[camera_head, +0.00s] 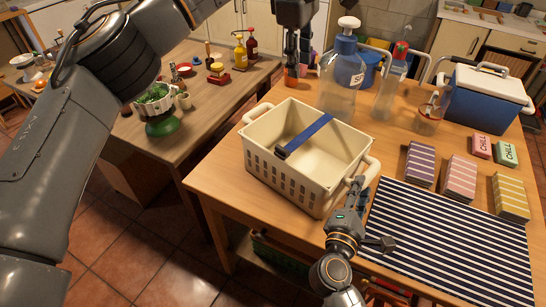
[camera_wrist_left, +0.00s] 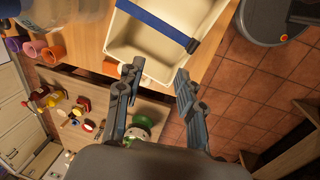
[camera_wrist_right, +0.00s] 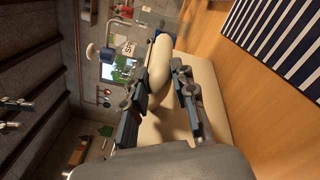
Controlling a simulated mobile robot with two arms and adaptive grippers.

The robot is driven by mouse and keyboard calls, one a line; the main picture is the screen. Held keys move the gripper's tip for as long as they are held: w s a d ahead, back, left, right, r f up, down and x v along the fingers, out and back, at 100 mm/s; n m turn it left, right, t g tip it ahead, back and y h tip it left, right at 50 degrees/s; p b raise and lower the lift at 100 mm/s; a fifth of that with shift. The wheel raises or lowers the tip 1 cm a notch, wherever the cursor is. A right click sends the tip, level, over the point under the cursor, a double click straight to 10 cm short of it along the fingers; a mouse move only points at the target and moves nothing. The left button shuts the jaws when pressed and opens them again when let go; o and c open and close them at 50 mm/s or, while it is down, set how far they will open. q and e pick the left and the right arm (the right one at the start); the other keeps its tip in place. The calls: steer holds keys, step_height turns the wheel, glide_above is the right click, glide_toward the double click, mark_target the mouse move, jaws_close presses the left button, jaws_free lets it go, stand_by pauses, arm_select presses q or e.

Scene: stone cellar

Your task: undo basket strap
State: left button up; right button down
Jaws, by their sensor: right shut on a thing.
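The cream basket (camera_head: 262,165) stands on the wooden table. A blue strap (camera_head: 308,134) runs across its open top, with a dark clip (camera_head: 282,153) at its near-left end. The strap (camera_wrist_left: 155,22) and clip (camera_wrist_left: 193,46) also show in the left wrist view. My left gripper (camera_head: 298,66) points down behind the basket in the head view. Its fingers (camera_wrist_left: 158,72) are apart and empty, beyond the basket's wall and clear of the strap. My right gripper (camera_head: 356,188) is shut on the basket's right handle (camera_head: 371,168); the handle (camera_wrist_right: 160,65) passes between its fingers (camera_wrist_right: 160,82).
A blue cooler (camera_head: 482,108), striped packs (camera_head: 458,178) and a striped mat (camera_head: 440,240) lie right. A second table (camera_head: 205,115) holds small items.

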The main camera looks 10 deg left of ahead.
arm_select(q)
step_height(320, 180, up, 5)
steer(key=w+d, duration=0.2)
steer(key=w+f, duration=0.3)
steer(key=f, duration=0.4)
steer(key=s+a+f, duration=0.2)
steer(key=s+f, duration=0.6)
steer(key=s+a+f, duration=0.3)
steer(key=s+f, duration=0.5)
steer(key=shift+s+a+f+n, duration=0.2)
steer(key=shift+a+n, duration=0.05)
steer(key=shift+n, duration=0.15)
